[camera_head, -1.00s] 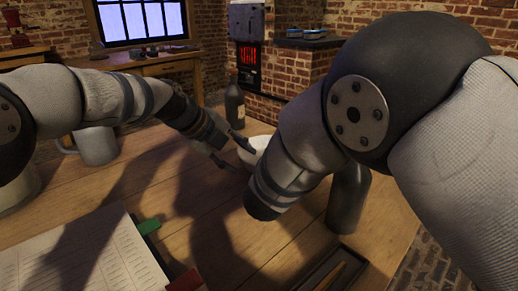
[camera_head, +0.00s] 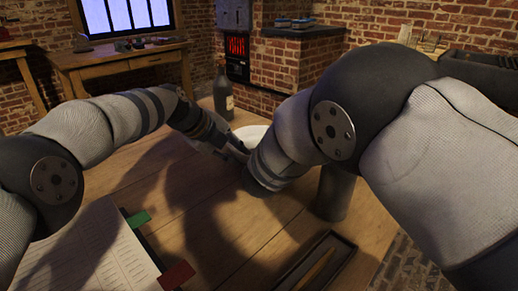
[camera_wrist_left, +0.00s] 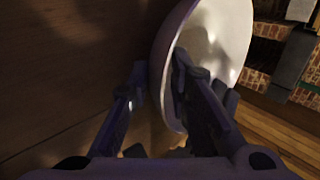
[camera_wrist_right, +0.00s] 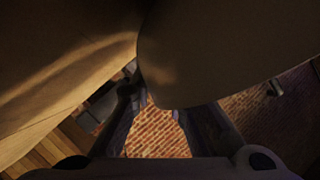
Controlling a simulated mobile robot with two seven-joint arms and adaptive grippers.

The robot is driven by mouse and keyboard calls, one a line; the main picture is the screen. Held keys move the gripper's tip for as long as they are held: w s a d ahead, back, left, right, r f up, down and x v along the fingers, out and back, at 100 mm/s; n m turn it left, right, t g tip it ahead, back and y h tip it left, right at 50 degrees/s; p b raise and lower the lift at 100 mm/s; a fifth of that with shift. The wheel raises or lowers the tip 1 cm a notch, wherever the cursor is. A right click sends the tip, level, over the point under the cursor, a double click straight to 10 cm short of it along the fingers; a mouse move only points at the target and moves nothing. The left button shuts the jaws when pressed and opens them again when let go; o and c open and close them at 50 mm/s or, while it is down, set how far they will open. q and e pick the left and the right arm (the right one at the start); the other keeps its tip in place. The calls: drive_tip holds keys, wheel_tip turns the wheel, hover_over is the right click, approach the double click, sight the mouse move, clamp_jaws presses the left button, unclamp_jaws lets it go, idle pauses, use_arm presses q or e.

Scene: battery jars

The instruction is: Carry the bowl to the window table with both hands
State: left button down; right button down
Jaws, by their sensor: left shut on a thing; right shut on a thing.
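The white bowl (camera_head: 252,132) is at the far side of the near wooden table (camera_head: 215,225), partly hidden behind my right arm. In the left wrist view the bowl (camera_wrist_left: 222,35) has its wall between the fingers of my left gripper (camera_wrist_left: 163,72), one finger inside and one outside. My left gripper (camera_head: 238,150) is shut on the rim. My right gripper (camera_wrist_right: 165,100) is shut on the bowl's dim, smooth wall (camera_wrist_right: 225,55); the head view hides its fingers behind my arm. I cannot tell whether the bowl touches the table. The window table (camera_head: 95,60) stands at the back left.
A dark bottle (camera_head: 223,95) stands just beyond the bowl. A dark cylindrical jar (camera_head: 334,192) stands by my right arm. An open book (camera_head: 85,250) and a tray (camera_head: 320,265) lie in front. A brick stove (camera_head: 285,65) is behind; several small items lie on the window table.

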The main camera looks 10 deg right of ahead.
use_arm(q)
drive_tip(key=shift+f, duration=0.1)
use_arm(e)
drive_tip(key=shift+d+f, duration=0.1)
